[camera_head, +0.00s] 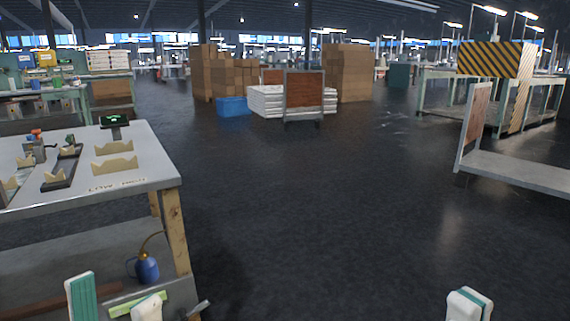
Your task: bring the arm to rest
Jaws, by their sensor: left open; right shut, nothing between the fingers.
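My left gripper (115,292) shows at the bottom left, in front of the lower part of the workbench. Its two pale fingers with green pads stand apart with nothing held between them. My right gripper (468,303) shows at the bottom right over the dark floor. Its fingertips are together and empty. Only the tips of both grippers are in view; the rest of both arms is below the frame.
A workbench (150,172) with cream V-shaped supports (115,165) stands at left. A blue bottle (147,267) is on its lower shelf. A flat cart (520,170) stands at right. Boxes (350,72) and a blue bin (232,106) are further back. The middle floor is clear.

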